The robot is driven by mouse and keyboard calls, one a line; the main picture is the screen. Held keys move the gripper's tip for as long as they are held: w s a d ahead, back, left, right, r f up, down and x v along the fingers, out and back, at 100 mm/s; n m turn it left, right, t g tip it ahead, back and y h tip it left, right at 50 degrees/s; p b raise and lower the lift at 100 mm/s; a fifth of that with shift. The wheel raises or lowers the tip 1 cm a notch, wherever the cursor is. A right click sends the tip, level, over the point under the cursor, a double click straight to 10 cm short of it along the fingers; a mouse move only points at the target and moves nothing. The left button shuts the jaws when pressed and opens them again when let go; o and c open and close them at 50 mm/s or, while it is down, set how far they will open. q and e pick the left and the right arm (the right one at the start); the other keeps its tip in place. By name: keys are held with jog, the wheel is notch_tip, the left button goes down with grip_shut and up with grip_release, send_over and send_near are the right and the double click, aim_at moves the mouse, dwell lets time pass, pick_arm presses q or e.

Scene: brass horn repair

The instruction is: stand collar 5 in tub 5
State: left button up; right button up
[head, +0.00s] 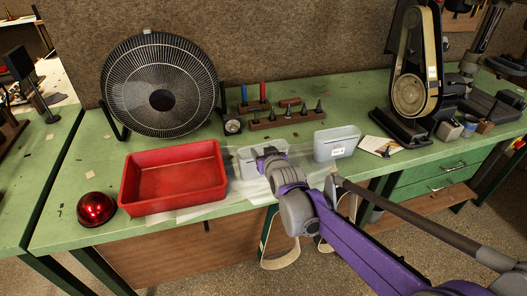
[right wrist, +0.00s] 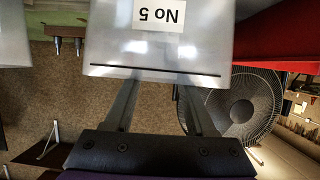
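Tub 5 (right wrist: 155,62) is pale, with a "No 5" label that shows upside down in the right wrist view. In the head view this pale tub (head: 246,161) stands on the green bench, partly covered by my right arm. My right gripper (head: 268,153) is at the tub from above. In the right wrist view its two fingers (right wrist: 160,100) are spread apart and pass behind the labelled wall; the fingertips are hidden. I cannot make out collar 5, nor tell whether something is between the fingertips. My left gripper is not in view.
A red tray (head: 130,183) is left of the tub, with a red dome (head: 96,209) beside it. A second pale tub (head: 336,143) stands to the right. Behind are a fan (head: 160,98), a tool block (head: 287,119) and a belt grinder (head: 409,95).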

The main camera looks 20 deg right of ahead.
jog(key=shift+s+d+f, duration=0.15)
jog(key=shift+f, duration=0.2)
jog(key=shift+r, duration=0.2)
jog(key=shift+d+r+p, duration=0.1)
jog(key=shift+r+p, duration=0.35)
jog(key=shift+p, duration=0.05)
jog(key=v, duration=1)
jog(key=s+f+g, duration=0.4)
jog(key=s+f, duration=0.4)
jog(key=s, duration=0.5)
jog(key=s+f+g, duration=0.4)
jog(key=s+f, duration=0.4)
jog(key=s, duration=0.6)
jog(key=shift+g+p, duration=0.3)
jog(key=shift+g, duration=0.1)
